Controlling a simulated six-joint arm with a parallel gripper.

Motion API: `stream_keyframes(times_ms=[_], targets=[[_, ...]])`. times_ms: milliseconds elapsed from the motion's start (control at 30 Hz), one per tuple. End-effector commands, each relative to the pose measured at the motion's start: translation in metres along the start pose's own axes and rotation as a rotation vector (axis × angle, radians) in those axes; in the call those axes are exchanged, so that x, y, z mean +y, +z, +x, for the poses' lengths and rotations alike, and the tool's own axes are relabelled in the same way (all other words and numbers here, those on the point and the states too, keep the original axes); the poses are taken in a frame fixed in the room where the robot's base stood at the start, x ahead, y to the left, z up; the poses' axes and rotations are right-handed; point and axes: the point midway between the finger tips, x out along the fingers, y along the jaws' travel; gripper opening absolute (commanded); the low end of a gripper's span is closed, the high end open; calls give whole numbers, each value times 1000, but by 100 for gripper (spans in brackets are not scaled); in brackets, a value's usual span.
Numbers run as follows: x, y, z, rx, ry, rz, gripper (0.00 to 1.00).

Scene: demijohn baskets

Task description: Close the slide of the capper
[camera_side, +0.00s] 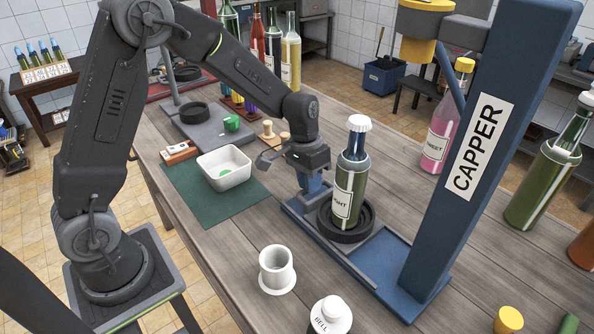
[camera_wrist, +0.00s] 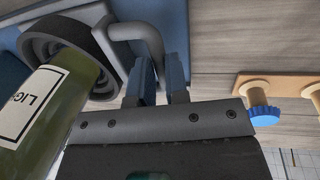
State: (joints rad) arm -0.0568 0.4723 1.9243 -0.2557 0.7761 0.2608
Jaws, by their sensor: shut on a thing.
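The capper (camera_side: 476,150) is a tall blue column with a CAPPER label, standing on a blue base. Its slide carries a round black seat (camera_side: 345,222), also in the wrist view (camera_wrist: 75,50). A green bottle (camera_side: 350,180) with a white top stands upright in the seat, outside the column, toward my arm. The bottle also shows at the left of the wrist view (camera_wrist: 45,105). My gripper (camera_side: 312,182) is low at the slide's near end. In the wrist view its blue fingers (camera_wrist: 160,85) are shut on the slide's grey bent handle (camera_wrist: 148,35).
The slide's track (camera_side: 385,262) lies bare between seat and column. A white cup (camera_side: 276,270) and a white BELL piece (camera_side: 330,315) stand in front. A white bin (camera_side: 224,168) sits on a green mat behind. A pink bottle (camera_side: 440,130) stands beyond the column.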

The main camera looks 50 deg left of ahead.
Motion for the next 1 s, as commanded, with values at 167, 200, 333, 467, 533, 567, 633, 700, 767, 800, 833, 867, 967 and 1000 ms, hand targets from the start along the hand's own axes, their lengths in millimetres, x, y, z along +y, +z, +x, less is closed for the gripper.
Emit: stream_keyframes(times_ms=[167,200,333,467,533,567,633,700,767,800,833,867,967,1000], targets=[[32,-1,5,2,0,5,0],[37,-1,6,2,0,4,0],[54,-2,9,2,0,4,0],[66,-2,11,3,1,2,0],[70,-2,12,3,1,2,0],[71,-2,12,3,1,2,0],[72,-2,12,3,0,-1,0],[71,-2,12,4,0,-1,0],[71,-2,12,4,0,-1,15],[71,-2,12,4,0,-1,19],[71,-2,12,4,0,-1,22],[71,-2,12,3,0,-1,25],[71,-2,12,3,0,-1,35],[71,-2,12,2,0,0,38]])
